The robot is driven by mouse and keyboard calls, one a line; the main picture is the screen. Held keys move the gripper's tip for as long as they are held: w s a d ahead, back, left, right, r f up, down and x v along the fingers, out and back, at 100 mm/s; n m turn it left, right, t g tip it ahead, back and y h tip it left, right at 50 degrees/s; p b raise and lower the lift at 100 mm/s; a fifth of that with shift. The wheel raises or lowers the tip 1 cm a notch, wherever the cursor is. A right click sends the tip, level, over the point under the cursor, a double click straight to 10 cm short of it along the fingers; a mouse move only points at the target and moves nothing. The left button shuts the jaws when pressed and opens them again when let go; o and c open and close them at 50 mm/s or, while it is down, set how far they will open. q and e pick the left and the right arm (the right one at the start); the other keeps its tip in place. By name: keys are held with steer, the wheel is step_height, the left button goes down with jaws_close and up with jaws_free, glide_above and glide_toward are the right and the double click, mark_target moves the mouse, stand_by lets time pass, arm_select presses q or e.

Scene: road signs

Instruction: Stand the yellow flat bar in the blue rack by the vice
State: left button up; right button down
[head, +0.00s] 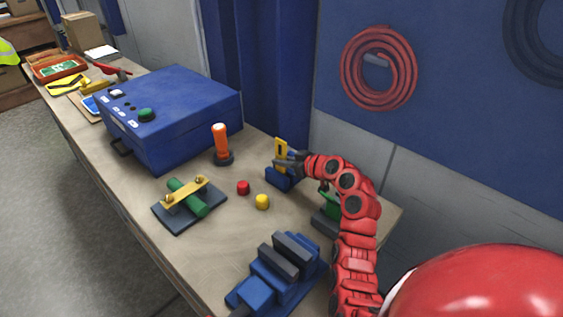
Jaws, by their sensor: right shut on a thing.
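The yellow flat bar (281,150) stands upright with a dark slot in its face. My right gripper (285,162) is shut on the bar from the right side. The blue rack (283,180) is a small block on the bench directly below the bar. The bar's lower end is at the rack, but the gripper partly hides it, so I cannot tell how deep it sits. The blue vice (262,285) with dark jaws is at the front of the bench. My left gripper is not in view.
A red button (243,188) and a yellow button (262,202) lie left of the rack. An orange-handled tool (220,140) stands behind them. A green cylinder under a yellow strap (187,192) sits on a dark plate. A large blue box (180,110) fills the bench further back.

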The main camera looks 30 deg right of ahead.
steer(key=c, duration=0.9)
jaws_free()
steer(key=shift+f, duration=0.1)
steer(key=shift+s, duration=0.1)
steer(key=shift+s+d, duration=0.2)
steer(key=shift+s, duration=0.1)
steer(key=b+v, duration=0.4)
steer(key=v, duration=1.2)
steer(key=shift+s+r, duration=0.2)
steer(key=shift+r, duration=0.1)
